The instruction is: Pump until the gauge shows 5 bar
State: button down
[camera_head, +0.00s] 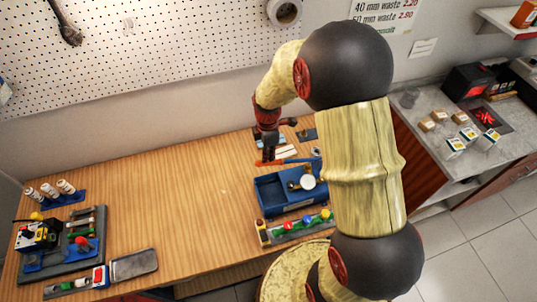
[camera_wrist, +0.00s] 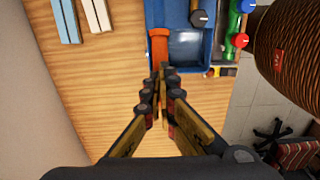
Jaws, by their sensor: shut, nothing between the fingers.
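The test pump is a blue open tank (camera_head: 268,195) on the wooden bench, beside my arm. Its orange lever (camera_head: 290,161) lies along the tank's far side in the head view. The lever also shows in the wrist view (camera_wrist: 159,48), running up from my fingertips along the blue tank (camera_wrist: 205,64). The round white-faced gauge (camera_head: 307,182) stands over the tank; its needle is too small to read. My gripper (camera_wrist: 163,72) is shut and empty, its tips at or just above the lever's near end. I cannot tell whether they touch it.
A rail of coloured valves (camera_head: 300,226) lies at the bench's front edge by the tank. Pale strips (camera_wrist: 82,18) lie behind the pump. A second fixture with tools (camera_head: 62,245) stands at far left. The bench middle is clear.

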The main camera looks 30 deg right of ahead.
aim_at(266, 165)
jog(key=shift+a+f+b, duration=0.2)
jog(key=shift+f+b, duration=0.6)
jog(key=shift+f, duration=0.55)
jog(key=shift+a+f+b, duration=0.2)
jog(key=shift+f+b, duration=0.55)
jog(key=shift+f, duration=0.55)
jog(key=r+p, duration=0.1)
jog(key=r, duration=0.1)
jog(key=d+r+p, duration=0.1)
jog(key=r+p, duration=0.1)
jog(key=r, duration=0.1)
jog(key=r+p, duration=0.2)
jog(key=r, duration=0.1)
jog(key=shift+s+d+r, duration=0.15)
jog(key=shift+d+r, duration=0.1)
notch_tip(266, 165, up, 5)
jog(key=p, duration=0.3)
